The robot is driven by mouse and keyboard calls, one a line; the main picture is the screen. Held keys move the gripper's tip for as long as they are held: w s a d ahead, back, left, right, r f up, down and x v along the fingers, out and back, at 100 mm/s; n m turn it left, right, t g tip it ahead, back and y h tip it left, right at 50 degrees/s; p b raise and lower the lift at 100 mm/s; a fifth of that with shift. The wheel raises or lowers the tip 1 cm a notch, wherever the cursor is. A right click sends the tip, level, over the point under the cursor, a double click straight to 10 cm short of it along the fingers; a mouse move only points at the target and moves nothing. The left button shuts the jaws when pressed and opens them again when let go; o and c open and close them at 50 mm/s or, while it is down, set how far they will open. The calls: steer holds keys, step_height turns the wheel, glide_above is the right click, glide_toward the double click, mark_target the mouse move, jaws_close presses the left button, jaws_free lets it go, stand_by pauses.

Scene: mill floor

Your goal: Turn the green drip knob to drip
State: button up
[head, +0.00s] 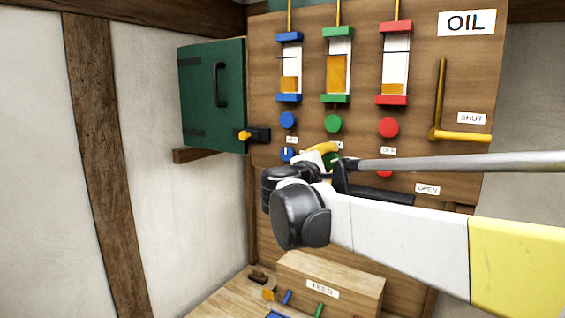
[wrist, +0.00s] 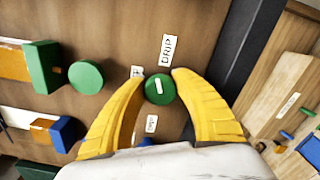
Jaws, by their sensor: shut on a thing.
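The green drip knob (wrist: 160,91) sits between the yellow fingertips of my gripper (wrist: 159,80) in the wrist view. The fingers are closed on its two sides. A white mark on the knob's face points toward the top of the wrist picture, roughly toward the DRIP label (wrist: 167,49). Two smaller labels flank the knob; their text is too small to read there. In the head view my gripper (head: 322,149) is at the panel below the round green button (head: 333,123), and the drip knob is mostly hidden behind it.
The OIL panel (head: 470,80) has blue, green and red sight glasses. A blue knob (head: 287,154) is left of my gripper. A yellow lever (head: 460,136) is at right, near SHUT. A green cabinet (head: 213,95) stands at left. A wooden box (head: 335,285) is below.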

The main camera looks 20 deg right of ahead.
steer(key=shift+f+m+b, duration=0.15)
steer(key=shift+m+b, duration=0.25)
steer(key=shift+m, duration=1.8)
steer(key=o, duration=1.2)
steer(key=shift+s, duration=0.1)
steer(key=v, duration=1.2)
